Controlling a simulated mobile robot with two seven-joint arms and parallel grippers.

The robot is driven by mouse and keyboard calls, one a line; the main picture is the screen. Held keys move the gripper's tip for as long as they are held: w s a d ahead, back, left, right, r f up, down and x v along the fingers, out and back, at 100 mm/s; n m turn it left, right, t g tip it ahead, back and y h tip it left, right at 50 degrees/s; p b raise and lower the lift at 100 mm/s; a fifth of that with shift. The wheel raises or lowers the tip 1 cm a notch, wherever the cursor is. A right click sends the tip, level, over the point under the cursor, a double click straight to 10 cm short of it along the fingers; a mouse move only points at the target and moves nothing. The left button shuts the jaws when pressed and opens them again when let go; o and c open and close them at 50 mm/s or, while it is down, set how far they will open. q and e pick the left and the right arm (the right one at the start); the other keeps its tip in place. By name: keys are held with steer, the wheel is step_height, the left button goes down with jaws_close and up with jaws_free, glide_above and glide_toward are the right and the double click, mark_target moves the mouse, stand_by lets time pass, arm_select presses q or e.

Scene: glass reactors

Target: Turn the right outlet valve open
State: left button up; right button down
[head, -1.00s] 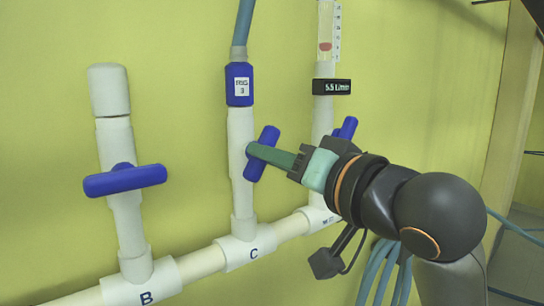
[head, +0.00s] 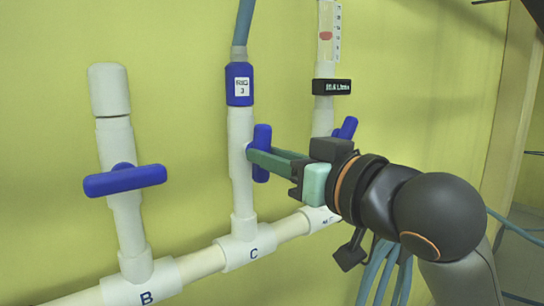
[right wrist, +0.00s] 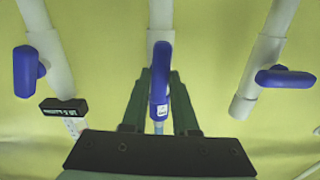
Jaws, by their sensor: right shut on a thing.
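The blue valve handle (head: 262,136) on the white pipe marked C stands nearly upright, in line with its pipe. My right gripper (head: 256,157) comes in from the right and is shut on this handle. In the right wrist view, the handle (right wrist: 160,62) lies between the green fingers of the right gripper (right wrist: 160,82). The fingers hide part of the handle in the head view. A blue hose (head: 243,24) leaves the top of pipe C above a blue fitting (head: 239,84) labelled RIG 3. My left gripper is not in view.
Pipe B at the left is capped, and its blue handle (head: 125,180) lies crosswise. A further pipe at the right has a tilted blue handle (head: 346,127), a black display (head: 332,87) and a flow tube (head: 329,30). Hoses (head: 383,273) hang below my right arm.

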steer(key=shift+f, duration=0.1)
steer(key=c, duration=0.7)
jaws_free()
steer(key=b+v, duration=0.2)
steer(key=v, duration=1)
steer(key=shift+s+d, duration=0.15)
steer(key=shift+s, duration=0.05)
